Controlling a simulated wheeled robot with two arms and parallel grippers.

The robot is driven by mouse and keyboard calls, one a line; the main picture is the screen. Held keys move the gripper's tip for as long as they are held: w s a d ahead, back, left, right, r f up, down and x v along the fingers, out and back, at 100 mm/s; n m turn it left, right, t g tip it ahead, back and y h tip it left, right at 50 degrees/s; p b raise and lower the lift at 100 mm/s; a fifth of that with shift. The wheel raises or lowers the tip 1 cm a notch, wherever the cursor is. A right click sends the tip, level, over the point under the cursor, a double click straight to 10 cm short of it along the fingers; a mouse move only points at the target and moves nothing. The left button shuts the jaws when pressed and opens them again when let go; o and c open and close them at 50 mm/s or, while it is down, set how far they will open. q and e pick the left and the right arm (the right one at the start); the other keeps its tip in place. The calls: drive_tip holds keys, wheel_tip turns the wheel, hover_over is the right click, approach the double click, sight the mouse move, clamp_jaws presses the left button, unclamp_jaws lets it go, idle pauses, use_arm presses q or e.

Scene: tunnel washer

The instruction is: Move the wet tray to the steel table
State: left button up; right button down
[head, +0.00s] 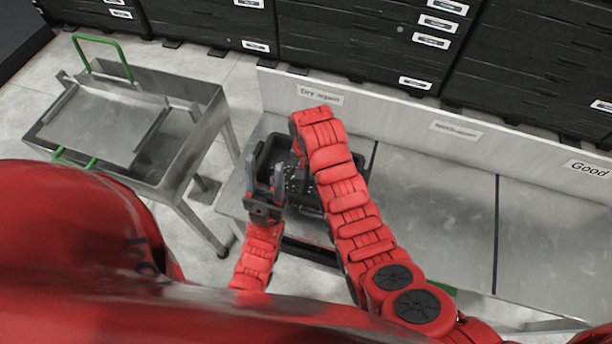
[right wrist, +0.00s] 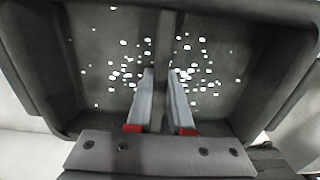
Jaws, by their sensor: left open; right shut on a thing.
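The wet tray (head: 270,151) is a black open tray with white droplets inside. It is at the left section of the steel table (head: 425,195), below the "Dry again" label; whether it rests on the top or hangs just above it I cannot tell. My right gripper (head: 303,168) reaches down into the tray, and its arm hides much of it. In the right wrist view the fingers (right wrist: 161,75) are on either side of the tray's (right wrist: 215,50) middle divider, shut on it. My left gripper (head: 265,180) is open and empty, fingers up, at the tray's front left.
A steel cart (head: 190,150) with a green handle (head: 103,47) stands at the left, with a gap to the table. The table's middle and right sections are bare. A labelled backboard (head: 400,115) runs along the back, with black drawers (head: 355,40) behind it.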

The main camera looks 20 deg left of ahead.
drive_tip(key=shift+w+a, duration=0.3)
drive_tip(key=shift+w, duration=0.35)
drive_tip(key=shift+a+f+p, duration=0.1)
drive_tip(key=shift+f+p, duration=0.1)
drive_tip(key=shift+p, duration=0.35)
drive_tip(key=shift+f+p, duration=0.4)
drive_tip(key=shift+f, duration=1.15)
